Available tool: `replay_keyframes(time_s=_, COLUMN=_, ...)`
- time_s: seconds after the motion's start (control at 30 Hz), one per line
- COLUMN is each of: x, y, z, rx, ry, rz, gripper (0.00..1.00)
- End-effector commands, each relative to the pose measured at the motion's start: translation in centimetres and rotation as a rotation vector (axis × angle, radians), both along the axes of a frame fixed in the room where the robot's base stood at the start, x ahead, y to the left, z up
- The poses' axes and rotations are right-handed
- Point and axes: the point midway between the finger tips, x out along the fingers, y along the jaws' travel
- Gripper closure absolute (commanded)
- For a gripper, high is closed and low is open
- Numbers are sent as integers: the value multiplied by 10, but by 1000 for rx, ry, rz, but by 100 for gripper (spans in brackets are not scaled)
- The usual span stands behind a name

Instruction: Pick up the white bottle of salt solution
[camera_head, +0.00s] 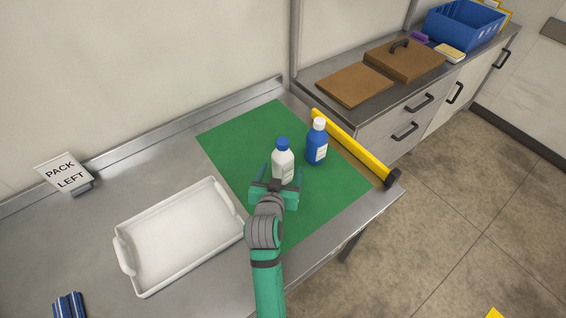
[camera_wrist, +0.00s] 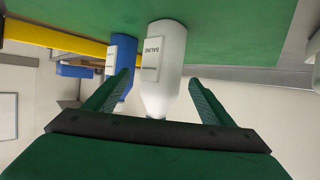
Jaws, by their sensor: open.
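The white bottle (camera_head: 283,168) with a blue cap stands upright on a green mat (camera_head: 240,140). In the wrist view the white bottle (camera_wrist: 168,50), labelled SALINE, appears upside down between my two fingers, its cap hidden. My gripper (camera_head: 277,184) is open at the near side of the white bottle. In the wrist view my gripper (camera_wrist: 160,78) has a finger on each side of it, with a visible gap on the right.
A blue bottle with a white cap (camera_head: 317,146) stands close by on the right; it also shows behind my left finger in the wrist view (camera_wrist: 122,50). A yellow bar (camera_head: 350,147) lines the table's right edge. A white tray (camera_head: 128,222) and a PACK LEFT sign (camera_head: 65,174) are left.

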Motion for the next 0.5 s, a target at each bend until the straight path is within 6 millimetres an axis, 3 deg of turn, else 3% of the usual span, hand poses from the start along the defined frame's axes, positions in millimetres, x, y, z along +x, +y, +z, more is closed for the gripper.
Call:
replay_keyframes(time_s=0.17, x=10, y=0, z=-4, rx=0, ry=-1, rz=1, gripper=24)
replay_keyframes(time_s=0.5, x=49, y=-8, z=-20, rx=0, ry=0, rz=-6, gripper=24)
